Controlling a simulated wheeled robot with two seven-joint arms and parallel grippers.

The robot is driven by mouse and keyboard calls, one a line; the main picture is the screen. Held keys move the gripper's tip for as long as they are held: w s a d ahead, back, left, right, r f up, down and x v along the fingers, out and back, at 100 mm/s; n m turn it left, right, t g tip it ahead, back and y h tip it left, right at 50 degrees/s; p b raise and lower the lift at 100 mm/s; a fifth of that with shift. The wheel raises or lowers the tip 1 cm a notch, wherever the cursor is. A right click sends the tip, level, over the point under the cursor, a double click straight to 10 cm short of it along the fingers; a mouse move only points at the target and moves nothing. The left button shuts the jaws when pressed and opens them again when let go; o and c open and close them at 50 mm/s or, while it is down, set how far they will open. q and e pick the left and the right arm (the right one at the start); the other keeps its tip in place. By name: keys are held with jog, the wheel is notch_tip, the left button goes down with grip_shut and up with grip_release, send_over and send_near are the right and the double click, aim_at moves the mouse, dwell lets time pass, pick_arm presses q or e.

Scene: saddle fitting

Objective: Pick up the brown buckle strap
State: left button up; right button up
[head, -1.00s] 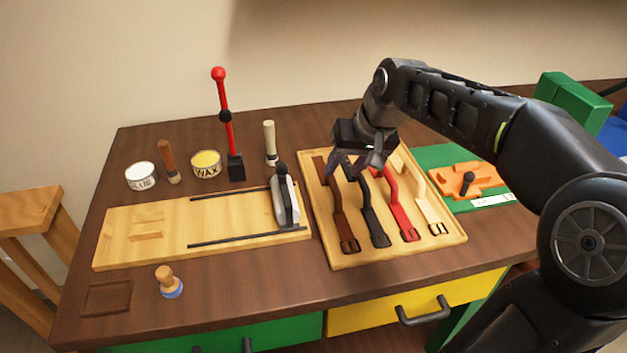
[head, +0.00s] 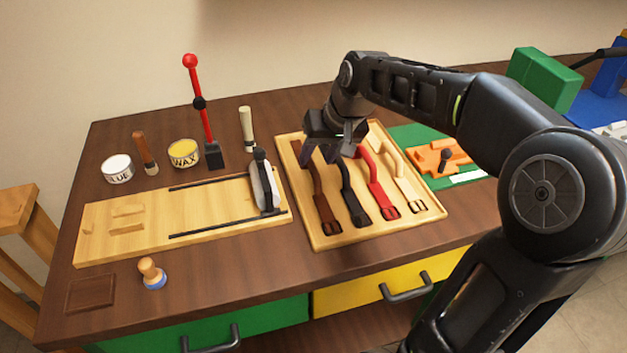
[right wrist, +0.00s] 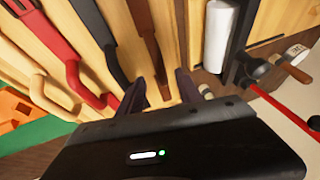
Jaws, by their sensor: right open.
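The brown buckle strap (head: 323,197) lies on a light wooden tray (head: 432,221), leftmost in a row of straps, its buckle toward the front edge. My right gripper (head: 328,150) is open over the far end of this strap and hides that end in the head view. In the right wrist view the brown strap (right wrist: 146,32) runs between the two spread fingers (right wrist: 161,88); contact cannot be told. A black strap (head: 352,193), a red strap (head: 376,183) and a cream strap (head: 407,183) lie to its right. My left gripper is not in view.
Left of the tray is a wooden board (head: 130,237) with dark rails and a metal-sided tool (head: 263,187). A red-knobbed lever (head: 200,104), a wax tin (head: 184,153) and a glue tin (head: 117,168) stand behind it. An orange block (head: 432,158) sits on a green mat at right.

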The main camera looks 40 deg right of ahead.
aim_at(313, 163)
jog(key=x, duration=0.5)
jog(key=shift+w, duration=0.1)
dwell(0.4)
grip_shut()
dwell(0.5)
